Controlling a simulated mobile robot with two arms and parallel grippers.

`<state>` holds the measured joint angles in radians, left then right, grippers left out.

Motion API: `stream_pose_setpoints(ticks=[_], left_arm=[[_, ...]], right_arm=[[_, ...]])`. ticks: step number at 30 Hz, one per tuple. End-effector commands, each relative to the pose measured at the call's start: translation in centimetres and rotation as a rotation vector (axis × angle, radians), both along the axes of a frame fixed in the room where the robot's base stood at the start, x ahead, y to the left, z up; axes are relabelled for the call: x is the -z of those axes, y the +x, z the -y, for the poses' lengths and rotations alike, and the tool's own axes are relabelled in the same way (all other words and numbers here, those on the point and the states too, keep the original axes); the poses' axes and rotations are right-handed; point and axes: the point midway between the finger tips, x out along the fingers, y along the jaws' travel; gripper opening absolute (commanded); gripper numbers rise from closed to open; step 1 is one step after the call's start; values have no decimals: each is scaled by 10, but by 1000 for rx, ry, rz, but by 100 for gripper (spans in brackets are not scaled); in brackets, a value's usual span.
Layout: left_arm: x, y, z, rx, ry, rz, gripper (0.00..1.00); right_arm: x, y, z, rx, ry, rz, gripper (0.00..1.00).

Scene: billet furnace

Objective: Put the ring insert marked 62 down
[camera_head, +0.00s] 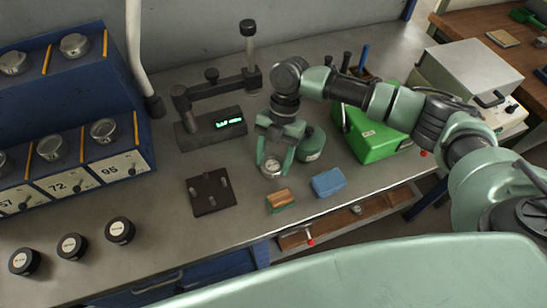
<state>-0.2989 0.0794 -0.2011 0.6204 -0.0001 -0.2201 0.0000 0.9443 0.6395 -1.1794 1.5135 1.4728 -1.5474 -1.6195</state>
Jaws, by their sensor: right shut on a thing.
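My right gripper (272,158) points down over the grey bench and is shut on a small silver ring insert (272,170). The ring's marking is too small to read. I cannot tell whether the ring touches the bench or hangs just above it. It is to the right of a black square plate with upright pegs (203,208) and behind a wood-backed brush (280,201). A blue rack (75,125) at the left holds silver round pieces over labels 57, 72 and 95. My left gripper is not in view.
A green bin (375,145) stands to the right. A gauge with a lit display (212,125) is behind. Three black round pieces (72,246) lie front left. Bench between them and the plate is clear.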

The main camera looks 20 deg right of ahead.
Motion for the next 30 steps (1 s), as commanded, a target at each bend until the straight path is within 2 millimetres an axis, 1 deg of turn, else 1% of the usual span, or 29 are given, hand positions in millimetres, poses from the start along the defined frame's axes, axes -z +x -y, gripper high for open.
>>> stream_pose_setpoints(ticks=[3, 7, 8, 9, 10, 19, 21, 23, 26, 30], left_arm=[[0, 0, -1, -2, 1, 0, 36], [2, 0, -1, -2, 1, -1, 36], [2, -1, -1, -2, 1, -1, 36], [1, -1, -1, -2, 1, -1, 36], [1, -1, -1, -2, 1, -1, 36], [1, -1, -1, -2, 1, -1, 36], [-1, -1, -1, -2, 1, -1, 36], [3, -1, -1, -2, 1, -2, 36], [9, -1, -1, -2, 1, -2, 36], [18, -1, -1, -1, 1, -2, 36]], right_arm=[[-2, 1, -1, 0, 2, 2, 0], [2, 0, -1, 0, 3, 1, 0], [3, 0, 0, 0, 1, 0, 58], [2, 0, 0, 0, 1, 0, 69], [2, 0, 0, 0, 1, 0, 77], [1, 0, 0, 0, 1, 1, 77], [-2, 0, 0, -1, 0, 2, 77], [-5, 2, 1, 0, 2, 3, 77], [-17, 7, 5, 1, 2, 4, 77], [-45, 16, 13, 2, 3, 5, 77]])
